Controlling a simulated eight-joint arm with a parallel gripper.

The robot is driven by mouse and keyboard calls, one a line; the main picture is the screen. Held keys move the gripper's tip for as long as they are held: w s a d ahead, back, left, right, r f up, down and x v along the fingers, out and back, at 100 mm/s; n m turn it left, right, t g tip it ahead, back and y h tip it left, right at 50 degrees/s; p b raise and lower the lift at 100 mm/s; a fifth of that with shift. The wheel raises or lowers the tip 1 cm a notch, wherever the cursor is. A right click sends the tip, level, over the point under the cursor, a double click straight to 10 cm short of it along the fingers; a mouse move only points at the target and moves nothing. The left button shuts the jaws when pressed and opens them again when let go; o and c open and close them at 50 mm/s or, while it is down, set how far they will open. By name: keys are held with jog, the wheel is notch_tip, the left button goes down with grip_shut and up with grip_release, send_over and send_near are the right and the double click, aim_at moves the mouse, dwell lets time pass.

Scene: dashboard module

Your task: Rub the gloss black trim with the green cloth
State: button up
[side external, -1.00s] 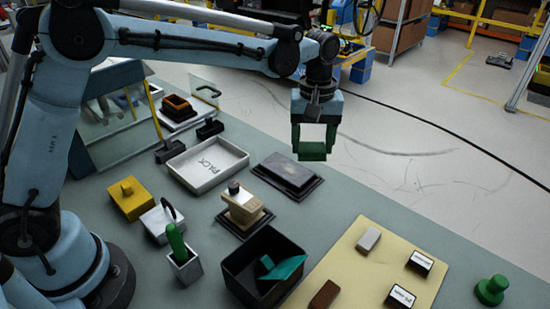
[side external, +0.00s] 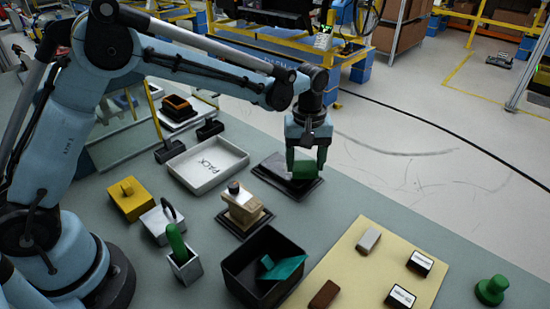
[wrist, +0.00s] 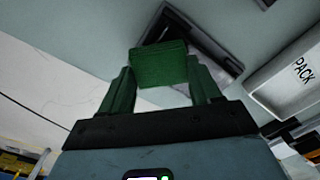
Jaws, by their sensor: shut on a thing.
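The green cloth (side external: 304,168), a block-shaped dark green pad, is held between the green fingers of my gripper (side external: 306,171). In the wrist view the cloth (wrist: 160,65) sits between the fingertips of my gripper (wrist: 157,78). The gloss black trim (side external: 276,177) is a dark flat slab on a black base on the bench. The cloth is at the trim's right part and hides some of it; I cannot tell whether they touch. In the wrist view the trim (wrist: 213,55) shows behind the cloth.
A white PACK tray (side external: 207,166) lies left of the trim. A beige block on a dark base (side external: 242,206) stands in front. A black bin (side external: 240,268) holds a teal piece. A cream mat (side external: 350,270) lies front right. The bench's far edge is just beyond the trim.

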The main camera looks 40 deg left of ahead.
aim_at(282, 163)
jog(key=shift+a+f, duration=0.8)
jog(key=shift+f, duration=0.1)
jog(key=shift+c, duration=0.4)
jog(key=shift+a, duration=2.65)
jog(key=shift+d+r, duration=0.1)
jog(key=shift+d, duration=3.45)
jog(key=shift+a+r, duration=0.1)
jog(key=shift+r, duration=4)
